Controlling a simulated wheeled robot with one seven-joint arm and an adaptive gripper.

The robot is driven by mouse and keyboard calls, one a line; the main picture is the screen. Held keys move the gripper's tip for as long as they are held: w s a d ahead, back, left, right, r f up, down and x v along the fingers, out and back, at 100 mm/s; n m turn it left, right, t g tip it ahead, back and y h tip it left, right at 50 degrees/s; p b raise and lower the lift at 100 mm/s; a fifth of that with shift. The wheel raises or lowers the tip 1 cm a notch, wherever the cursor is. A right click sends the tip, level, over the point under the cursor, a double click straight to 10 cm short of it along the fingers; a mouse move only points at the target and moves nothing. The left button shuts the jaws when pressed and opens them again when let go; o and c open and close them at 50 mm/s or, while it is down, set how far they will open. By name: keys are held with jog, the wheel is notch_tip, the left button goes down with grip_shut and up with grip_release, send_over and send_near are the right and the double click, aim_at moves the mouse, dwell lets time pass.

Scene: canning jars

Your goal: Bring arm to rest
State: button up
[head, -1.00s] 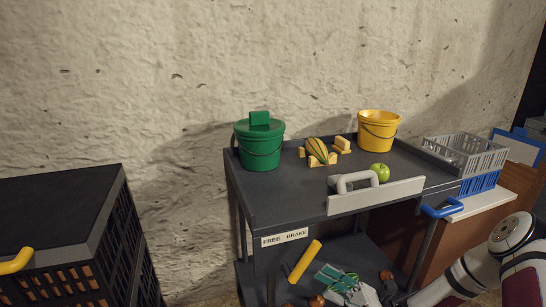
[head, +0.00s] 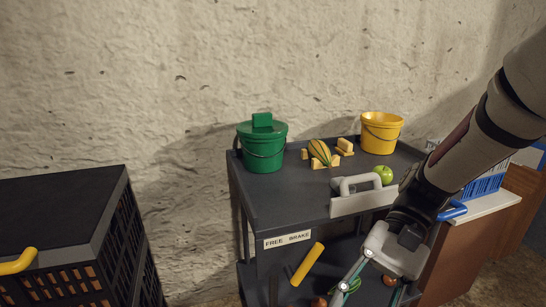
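My gripper (head: 372,289) is at the lower middle right of the head view, in front of the cart, with my arm coming down from the upper right. Its two fingers are spread apart, and I see nothing held between them. The fingertips are at the bottom edge of the picture, near the cart's lower shelf.
A black crate (head: 65,215) stands at left. A blue basket (head: 484,186) is at right.

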jog(key=s+d+r+n+t+h, duration=0.2)
jog(key=s+d+n+t+h, duration=0.15)
jog(key=s, duration=0.25)
jog(key=s+d+r+n+t+h, duration=0.2)
jog(key=s+d+r+t+h, duration=0.15)
jog(key=s+t+h, duration=0.2)
notch_tip(320, 180, up, 25)
jog(key=t+p, duration=0.3)
jog(key=p, duration=2.1)
jog(key=shift+s+d+y, duration=0.35)
jog(key=shift+d+y, duration=0.05)
jog(key=shift+d, duration=0.05)
